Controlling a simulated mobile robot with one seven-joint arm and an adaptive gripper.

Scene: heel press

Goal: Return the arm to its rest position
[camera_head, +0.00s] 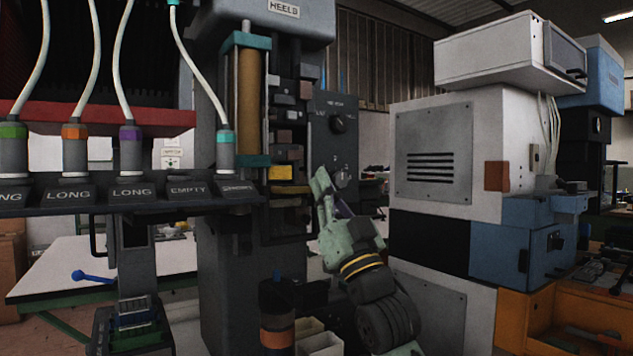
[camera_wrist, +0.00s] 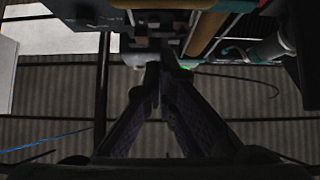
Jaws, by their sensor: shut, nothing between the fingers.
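My gripper (camera_head: 322,182) is raised in front of the heel press (camera_head: 240,130), beside its dark control panel (camera_head: 337,140). My arm (camera_head: 365,275) comes up from the lower right in the head view, with the wrist bent and the fingers pointing up. In the wrist view the two dark fingers of my gripper (camera_wrist: 158,75) meet at their tips, with nothing seen between them. The underside of the press (camera_wrist: 150,20) fills the top of that view. The fingertips look close to the panel in the head view, but I cannot tell whether they touch it.
A shelf (camera_head: 130,195) with labelled slots and cable-fed cartridges juts out at left. A white table (camera_head: 60,265) with a blue-handled tool (camera_head: 92,277) is behind at left.

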